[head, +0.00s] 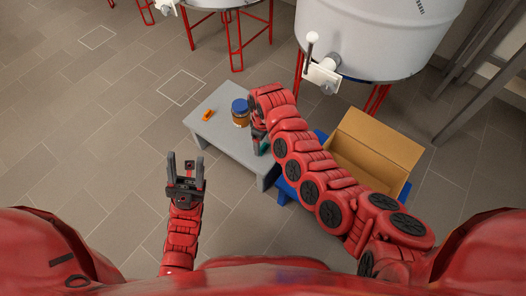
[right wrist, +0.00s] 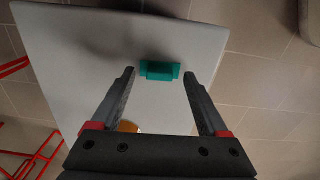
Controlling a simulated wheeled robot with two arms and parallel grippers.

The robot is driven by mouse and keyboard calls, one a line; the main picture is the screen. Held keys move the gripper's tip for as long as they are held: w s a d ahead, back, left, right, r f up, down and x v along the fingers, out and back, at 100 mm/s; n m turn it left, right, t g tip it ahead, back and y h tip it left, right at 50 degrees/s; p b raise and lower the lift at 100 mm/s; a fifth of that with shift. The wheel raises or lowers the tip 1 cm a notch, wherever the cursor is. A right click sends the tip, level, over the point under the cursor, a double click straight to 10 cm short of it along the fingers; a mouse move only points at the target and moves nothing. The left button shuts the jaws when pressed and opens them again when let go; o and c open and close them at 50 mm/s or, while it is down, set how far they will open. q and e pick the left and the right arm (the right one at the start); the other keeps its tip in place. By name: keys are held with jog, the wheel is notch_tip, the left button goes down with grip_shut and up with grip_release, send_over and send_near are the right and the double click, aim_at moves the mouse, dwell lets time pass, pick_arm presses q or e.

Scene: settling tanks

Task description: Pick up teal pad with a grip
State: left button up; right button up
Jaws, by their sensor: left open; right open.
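The teal pad (right wrist: 159,71) lies on the grey table (right wrist: 75,45) in the right wrist view, a small block with a raised middle part. My right gripper (right wrist: 160,78) is open over the table, with the pad showing between and just beyond its fingertips. The fingers do not visibly touch it. In the head view a bit of teal (head: 263,149) shows by the right gripper (head: 258,138), mostly hidden by my right arm. My left gripper (head: 187,165) is open and empty, left of the table and apart from it.
A jar with a blue lid (head: 240,107) and a small orange object (head: 208,115) stand on the table. An open cardboard box (head: 386,137) sits on a blue support (head: 286,188) to the right. White tanks (head: 375,35) on red legs stand behind. Floor at left is clear.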

jog(key=shift+f, duration=0.45)
jog(key=shift+r, duration=0.15)
grip_shut()
